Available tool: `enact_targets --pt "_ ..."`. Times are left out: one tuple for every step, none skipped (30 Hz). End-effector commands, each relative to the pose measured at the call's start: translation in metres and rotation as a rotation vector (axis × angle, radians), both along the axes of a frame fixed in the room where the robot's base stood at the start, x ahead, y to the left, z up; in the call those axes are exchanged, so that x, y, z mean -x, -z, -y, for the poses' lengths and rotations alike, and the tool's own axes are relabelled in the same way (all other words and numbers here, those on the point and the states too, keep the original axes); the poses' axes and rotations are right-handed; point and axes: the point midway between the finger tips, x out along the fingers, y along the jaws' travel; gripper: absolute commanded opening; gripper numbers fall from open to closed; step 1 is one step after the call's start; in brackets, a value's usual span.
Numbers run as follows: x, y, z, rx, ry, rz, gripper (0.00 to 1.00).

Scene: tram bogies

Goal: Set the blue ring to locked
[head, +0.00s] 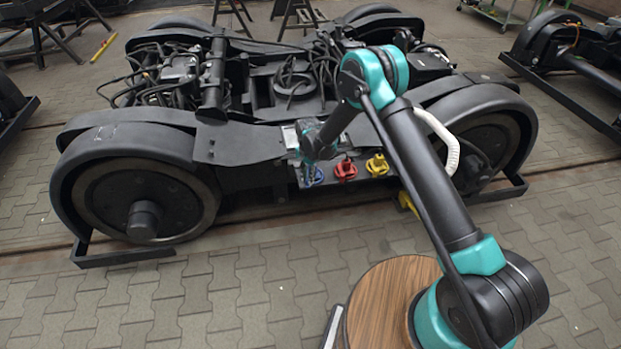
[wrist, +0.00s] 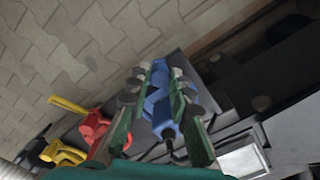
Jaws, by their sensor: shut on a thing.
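The blue ring (head: 314,177) is at the left end of a row on a grey panel on the bogie's near side. In the wrist view, the blue ring (wrist: 160,106) shows as a blue body with a handle-like part between the two fingers. My gripper (wrist: 162,88) is shut on it, with a finger on either side. In the head view my gripper (head: 311,163) comes down from above and partly covers the ring. I cannot read any locked mark.
A red ring (head: 345,169) and a yellow ring (head: 377,166) sit close to the right of the blue one. A yellow handle (head: 408,204) sticks out low at the right. Large wheels (head: 145,203) flank the panel.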

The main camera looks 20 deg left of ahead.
Motion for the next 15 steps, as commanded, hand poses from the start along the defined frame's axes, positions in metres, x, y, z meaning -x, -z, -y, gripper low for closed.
enact_targets --pt "-0.0002 -0.0003 -0.0014 0.0 0.014 0.001 0.0" --pt "-0.0001 -0.0003 -0.002 0.0 0.023 0.001 0.0" --pt "-0.0001 -0.0003 -0.0025 0.0 0.032 0.001 0.0" --pt "-0.0001 -0.0003 -0.0029 0.0 0.039 0.001 0.0" --pt "-0.0001 -0.0003 -0.0032 -0.001 0.044 0.001 0.0" --pt "-0.0001 -0.0003 -0.0035 -0.001 0.051 0.001 0.0" --pt "-0.0002 -0.0003 -0.0037 -0.001 0.054 0.001 0.0" --pt "-0.0002 -0.0003 -0.004 -0.001 0.057 0.001 0.0" --pt "-0.0002 -0.0003 -0.004 -0.001 0.059 0.0 0.0" --pt "-0.0002 -0.0003 -0.0042 -0.001 0.061 0.001 0.0" --pt "-0.0002 -0.0003 -0.0042 -0.001 0.062 0.0 0.0" --pt "-0.0002 -0.0003 -0.0044 -0.001 0.062 0.0 0.0" --pt "-0.0002 -0.0003 -0.0045 -0.001 0.063 0.0 0.0" --pt "-0.0002 -0.0003 -0.0045 -0.001 0.063 0.0 0.0" --pt "-0.0002 -0.0003 -0.0045 -0.001 0.063 0.0 0.0"
